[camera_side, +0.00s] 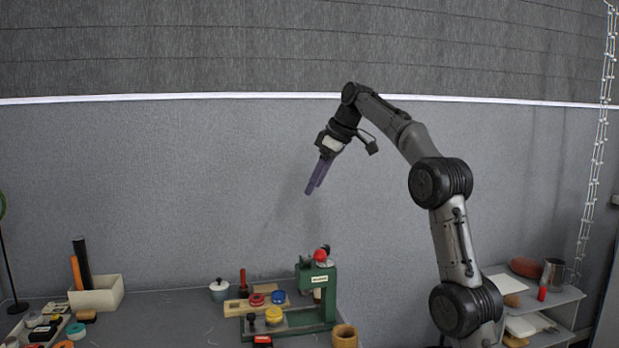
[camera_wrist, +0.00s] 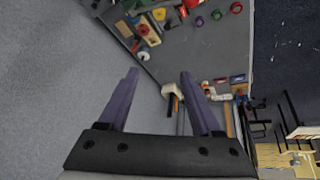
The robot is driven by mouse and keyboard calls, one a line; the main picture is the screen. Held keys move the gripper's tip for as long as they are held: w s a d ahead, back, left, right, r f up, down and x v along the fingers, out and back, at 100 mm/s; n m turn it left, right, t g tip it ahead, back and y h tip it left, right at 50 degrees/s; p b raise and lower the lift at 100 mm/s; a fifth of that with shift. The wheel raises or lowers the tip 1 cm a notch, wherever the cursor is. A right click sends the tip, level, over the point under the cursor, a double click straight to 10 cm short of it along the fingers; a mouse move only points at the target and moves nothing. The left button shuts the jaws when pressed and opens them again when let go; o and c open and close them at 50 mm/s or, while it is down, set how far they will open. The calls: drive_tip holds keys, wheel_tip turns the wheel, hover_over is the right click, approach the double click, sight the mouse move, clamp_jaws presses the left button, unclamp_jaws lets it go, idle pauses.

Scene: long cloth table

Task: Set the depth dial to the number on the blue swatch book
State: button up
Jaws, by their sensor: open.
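My gripper (camera_side: 314,188) is high above the table in the side view, pointing down and left, well clear of everything. In the wrist view its two purple fingers (camera_wrist: 159,78) are spread with nothing between them. A green press (camera_side: 328,308) with a red knob (camera_side: 320,255) on top and a small white label stands on the table. A yellow round piece (camera_side: 273,315) sits at its base. I cannot tell which part is the depth dial. No swatch book is clearly recognisable and no number is readable. A small blue flat patch (camera_wrist: 238,79) shows in the wrist view.
Beside the press are a wooden board (camera_side: 236,307) with red and blue discs, a small pot (camera_side: 219,291) and a wooden cup (camera_side: 344,337). A white box (camera_side: 97,295) holds dark and orange rolls. Several small items lie far left. A shelf (camera_side: 571,296) stands right.

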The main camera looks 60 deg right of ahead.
drive_tip(key=s+a+r, duration=0.2)
drive_tip(key=a, duration=0.5)
drive_tip(key=shift+r+n, duration=0.2)
drive_tip(key=shift+n, duration=0.2)
drive_tip(key=s+a+r+n, duration=0.1)
drive_tip(key=s+a+r, duration=0.15)
drive_tip(key=a, duration=0.25)
drive_tip(key=s+a+r+n, duration=0.1)
drive_tip(key=s+a, duration=0.2)
drive_tip(key=a, duration=0.2)
drive_tip(key=s+a+f, duration=0.4)
drive_tip(key=s+a, duration=0.2)
drive_tip(key=s, duration=0.2)
drive_tip(key=s+f+m, duration=0.1)
drive_tip(key=s+f, duration=0.3)
drive_tip(key=f, duration=0.3)
drive_tip(key=s+a+f+m, duration=0.1)
drive_tip(key=s+f+m, duration=0.1)
drive_tip(key=s+f, duration=0.2)
drive_tip(key=s+f+m, duration=0.2)
drive_tip(key=s+f, duration=0.2)
drive_tip(key=f, duration=0.7)
drive_tip(key=shift+s+a, duration=0.35)
drive_tip(key=shift+a, duration=0.05)
